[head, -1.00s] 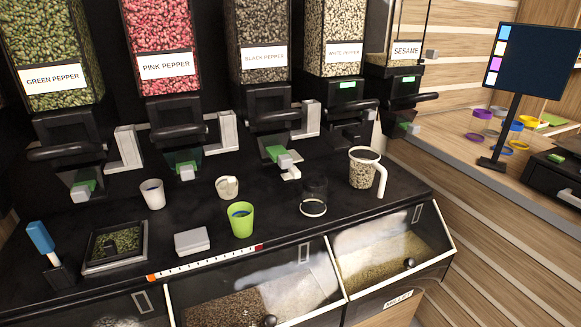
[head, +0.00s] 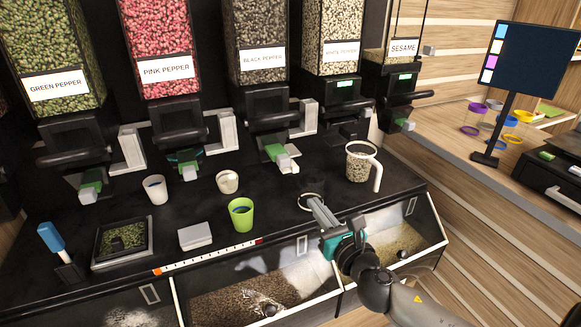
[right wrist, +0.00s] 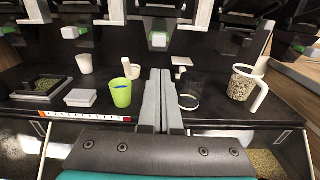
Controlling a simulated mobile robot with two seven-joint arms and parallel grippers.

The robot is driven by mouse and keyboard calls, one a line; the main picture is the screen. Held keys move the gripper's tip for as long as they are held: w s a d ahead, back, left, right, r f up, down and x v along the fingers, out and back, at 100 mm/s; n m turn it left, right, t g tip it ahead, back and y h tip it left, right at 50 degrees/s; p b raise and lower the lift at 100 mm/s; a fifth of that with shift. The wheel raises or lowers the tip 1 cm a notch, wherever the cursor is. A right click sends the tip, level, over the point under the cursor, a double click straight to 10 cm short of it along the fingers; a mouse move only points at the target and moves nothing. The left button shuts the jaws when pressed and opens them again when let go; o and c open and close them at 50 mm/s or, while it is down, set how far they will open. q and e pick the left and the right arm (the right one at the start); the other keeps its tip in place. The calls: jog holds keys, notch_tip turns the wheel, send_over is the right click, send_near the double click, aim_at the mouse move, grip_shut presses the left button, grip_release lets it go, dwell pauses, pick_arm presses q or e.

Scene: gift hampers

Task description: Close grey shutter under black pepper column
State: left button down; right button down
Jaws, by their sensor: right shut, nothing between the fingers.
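The black pepper column (head: 258,100) stands between the pink pepper and white pepper columns. Under its outlet is a green holder with a light grey shutter (head: 287,163) sticking out toward the front. In the right wrist view this grey shutter (right wrist: 159,40) shows above the fingertips, near the top centre. My right gripper (head: 313,203) is over the counter's front part, in front of and below the shutter and apart from it. Its fingers (right wrist: 162,74) are together and empty. My left gripper is not in view.
A clear glass (right wrist: 190,92) stands just right of the fingers. A mug of pepper (head: 360,165) is farther right. A green cup (head: 241,215), a small light cup (head: 228,182) and a white cup (head: 155,189) stand left. Grey brackets (head: 305,118) flank the black pepper outlet.

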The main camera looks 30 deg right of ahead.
send_near(286, 164)
jog(key=w, duration=0.7)
jog(key=shift+d+f, duration=0.1)
jog(key=shift+d, duration=0.15)
dwell(0.5)
